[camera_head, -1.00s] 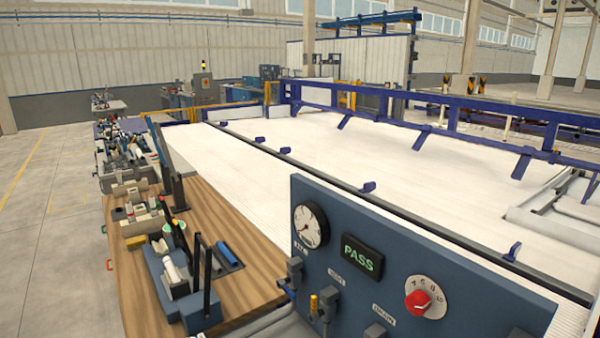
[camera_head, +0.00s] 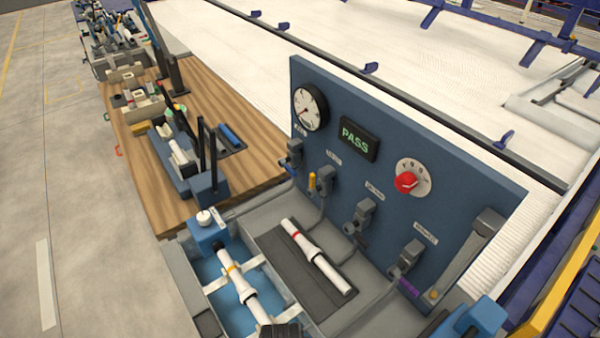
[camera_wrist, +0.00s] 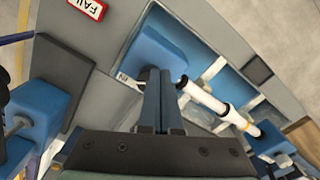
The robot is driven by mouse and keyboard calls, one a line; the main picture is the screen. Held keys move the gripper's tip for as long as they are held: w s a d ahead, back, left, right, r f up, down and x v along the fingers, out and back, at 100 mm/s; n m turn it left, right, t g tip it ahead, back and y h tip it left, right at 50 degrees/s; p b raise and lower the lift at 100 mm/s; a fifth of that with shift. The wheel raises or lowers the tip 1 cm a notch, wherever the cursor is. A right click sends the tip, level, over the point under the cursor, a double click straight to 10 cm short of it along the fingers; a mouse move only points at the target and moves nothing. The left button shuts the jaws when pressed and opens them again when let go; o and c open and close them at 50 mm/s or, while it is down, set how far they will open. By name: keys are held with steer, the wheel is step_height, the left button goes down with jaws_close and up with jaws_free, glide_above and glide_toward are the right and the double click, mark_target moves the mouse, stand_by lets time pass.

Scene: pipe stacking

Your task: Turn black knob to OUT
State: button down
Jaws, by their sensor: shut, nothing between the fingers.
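No knob marked OUT can be read in either view. The blue panel (camera_head: 345,105) carries several dark valve handles, among them one at the left (camera_head: 294,158), one under the PASS display (camera_head: 326,181), one in the middle (camera_head: 360,216) and one at the lower right (camera_head: 404,262). Their small labels are too blurred to read surely. A red knob (camera_head: 406,183) sits on a white dial. My gripper (camera_wrist: 157,72) is shut and empty in the wrist view, above the edge of the blue tray, apart from the panel handles. A dark part at the head view's bottom edge may be its end.
A white pipe with a yellow band (camera_head: 237,276) lies in the blue tray (camera_head: 205,268). Another with a red band (camera_head: 318,256) lies on a dark mat. A red FAIL sign (camera_wrist: 88,8) shows in the wrist view. A wooden bench (camera_head: 250,155) stands behind.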

steer(key=shift+f+b, duration=0.8)
steer(key=shift+f, duration=1.2)
steer(key=shift+w+d+r, duration=0.1)
steer(key=shift+w+d, duration=0.15)
steer(key=shift+s+d+p, duration=0.4)
steer(key=shift+d+p, duration=0.2)
steer(key=shift+p, duration=0.65)
steer(key=shift+d+p, duration=0.6)
steer(key=shift+p, duration=0.1)
steer(key=shift+s+r+p, duration=0.1)
steer(key=shift+s+p, duration=0.3)
steer(key=shift+p, duration=0.1)
step_height(320, 180, up, 4)
steer(key=p, duration=0.3)
steer(key=shift+s+f, duration=0.1)
steer(key=shift+f, duration=0.15)
step_height(320, 180, up, 2)
steer(key=shift+r+p, duration=0.1)
steer(key=shift+p, duration=0.65)
